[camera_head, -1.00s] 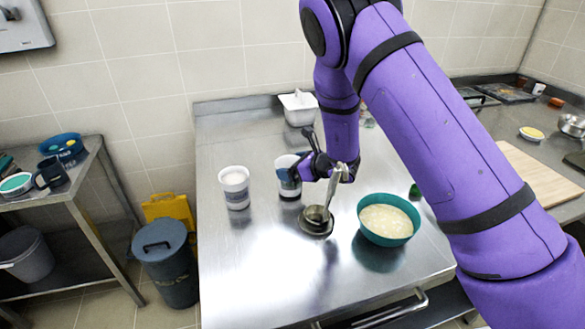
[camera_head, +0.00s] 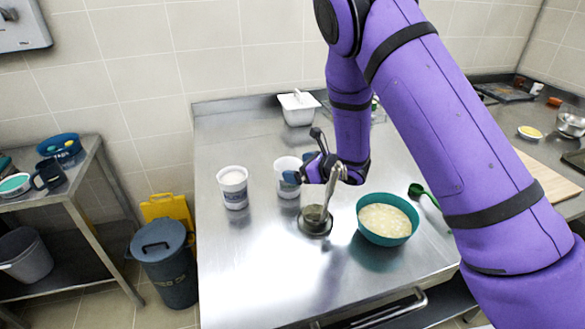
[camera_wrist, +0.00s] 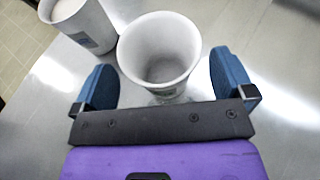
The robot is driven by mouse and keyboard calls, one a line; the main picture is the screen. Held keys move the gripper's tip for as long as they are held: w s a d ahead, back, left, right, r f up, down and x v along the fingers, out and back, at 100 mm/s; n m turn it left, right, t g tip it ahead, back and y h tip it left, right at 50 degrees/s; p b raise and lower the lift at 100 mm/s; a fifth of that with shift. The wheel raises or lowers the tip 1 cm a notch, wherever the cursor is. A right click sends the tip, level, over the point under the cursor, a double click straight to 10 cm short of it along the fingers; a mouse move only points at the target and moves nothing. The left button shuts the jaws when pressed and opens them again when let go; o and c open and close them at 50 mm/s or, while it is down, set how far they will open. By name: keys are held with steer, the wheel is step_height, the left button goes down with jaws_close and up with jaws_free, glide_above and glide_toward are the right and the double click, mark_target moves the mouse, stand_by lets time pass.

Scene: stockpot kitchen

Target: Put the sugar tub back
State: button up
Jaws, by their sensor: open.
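Two white tubs with dark blue labels stand upright on the steel table; the labels are too small to read, so I cannot tell which is the sugar tub. The left tub (camera_head: 233,188) is filled with something white. The other tub (camera_head: 284,180) stands right of it, in front of my gripper (camera_head: 299,168). In the wrist view my gripper (camera_wrist: 164,78) is open, and this tub (camera_wrist: 160,55) stands just beyond and between the blue fingers, with a greyish, seemingly empty inside. The filled tub (camera_wrist: 80,22) is at upper left.
A ladle in a dark round stand (camera_head: 315,224) and a teal bowl (camera_head: 386,219) of pale food stand close in front and right of my gripper. The table's left front is clear.

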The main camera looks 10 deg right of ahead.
steer(key=v, duration=0.8)
steer(key=shift+s+d+r, duration=0.15)
steer(key=shift+s+d, duration=0.05)
steer(key=shift+s, duration=0.1)
steer(key=shift+d, duration=0.1)
